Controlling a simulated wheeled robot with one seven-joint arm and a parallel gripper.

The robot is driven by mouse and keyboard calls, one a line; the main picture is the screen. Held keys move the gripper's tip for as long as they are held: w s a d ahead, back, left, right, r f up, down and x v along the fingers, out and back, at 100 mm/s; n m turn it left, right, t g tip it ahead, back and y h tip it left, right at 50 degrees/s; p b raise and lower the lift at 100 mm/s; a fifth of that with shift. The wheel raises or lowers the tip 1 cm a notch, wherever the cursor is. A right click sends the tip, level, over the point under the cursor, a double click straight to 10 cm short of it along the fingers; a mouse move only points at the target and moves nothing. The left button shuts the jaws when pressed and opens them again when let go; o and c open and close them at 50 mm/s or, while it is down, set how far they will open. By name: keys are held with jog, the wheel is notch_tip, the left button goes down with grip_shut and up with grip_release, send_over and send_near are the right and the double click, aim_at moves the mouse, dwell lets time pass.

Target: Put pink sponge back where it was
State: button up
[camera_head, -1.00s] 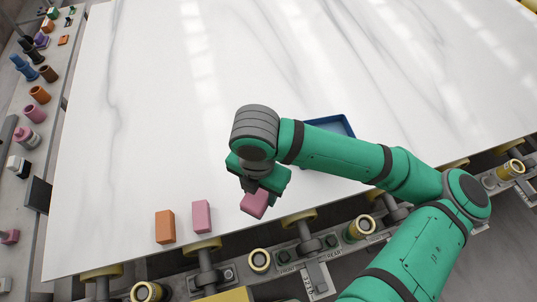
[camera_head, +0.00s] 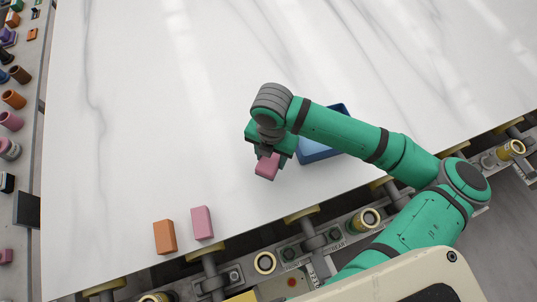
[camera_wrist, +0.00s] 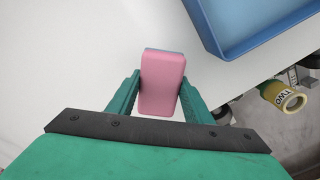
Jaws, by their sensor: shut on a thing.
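A pink sponge (camera_head: 267,166) is held in my gripper (camera_head: 268,154) above the white slab, left of a blue tray. In the wrist view the pink sponge (camera_wrist: 161,84) stands between the two green fingers of my gripper (camera_wrist: 160,92), which are shut on it. A grey-blue layer shows along its far edge. A second pink block (camera_head: 202,222) stands on the slab near its front edge, beside an orange block (camera_head: 165,237). The blue tray (camera_head: 318,153) is partly hidden behind my arm; its corner (camera_wrist: 235,45) shows at the upper right of the wrist view.
The white marble slab (camera_head: 200,110) is mostly clear. Its front edge carries clamps and yellow-ringed rollers (camera_head: 365,219). A grey shelf at the left holds several coloured items, such as an orange cup (camera_head: 13,99).

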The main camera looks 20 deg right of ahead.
aim_at(271, 161)
jog(key=shift+w+d+f, duration=0.15)
jog(key=shift+w+f, duration=0.1)
jog(key=shift+f, duration=0.15)
jog(key=f, duration=0.3)
jog(key=shift+w+d+f, duration=0.1)
jog(key=shift+w+d, duration=0.05)
jog(key=shift+w, duration=0.2)
jog(key=shift+s+f, duration=0.1)
jog(key=shift+s, duration=0.1)
jog(key=o, duration=1)
jog(key=shift+f, duration=0.1)
notch_tip(271, 161, up, 12)
jog(key=shift+w+r, duration=0.1)
